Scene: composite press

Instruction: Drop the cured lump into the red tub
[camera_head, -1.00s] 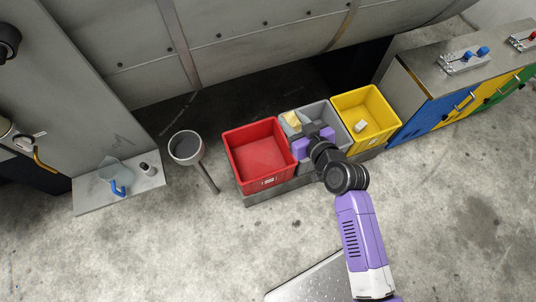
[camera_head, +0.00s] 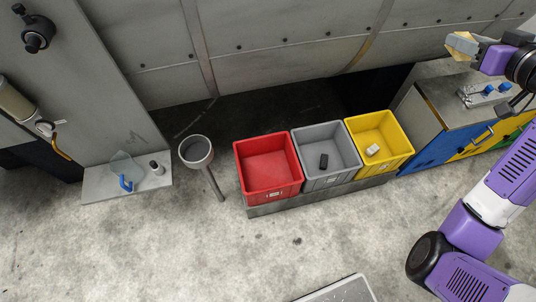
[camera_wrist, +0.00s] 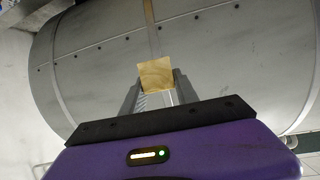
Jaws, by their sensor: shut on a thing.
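The yellowish-tan cured lump (camera_head: 461,44) is held between the fingertips of my gripper (camera_head: 479,47) at the upper right of the head view, high and well to the right of the tubs. In the wrist view the lump (camera_wrist: 156,73) is a square-faced block at the tips of my gripper (camera_wrist: 157,92), with both fingers against its sides.
The grey tub (camera_head: 325,133) beside it holds a dark block (camera_head: 324,161). The yellow tub (camera_head: 385,124) holds a whitish block (camera_head: 373,150). A grey cup on a stand (camera_head: 195,150) is left of the red tub. A cabinet (camera_head: 440,112) stands at the right.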

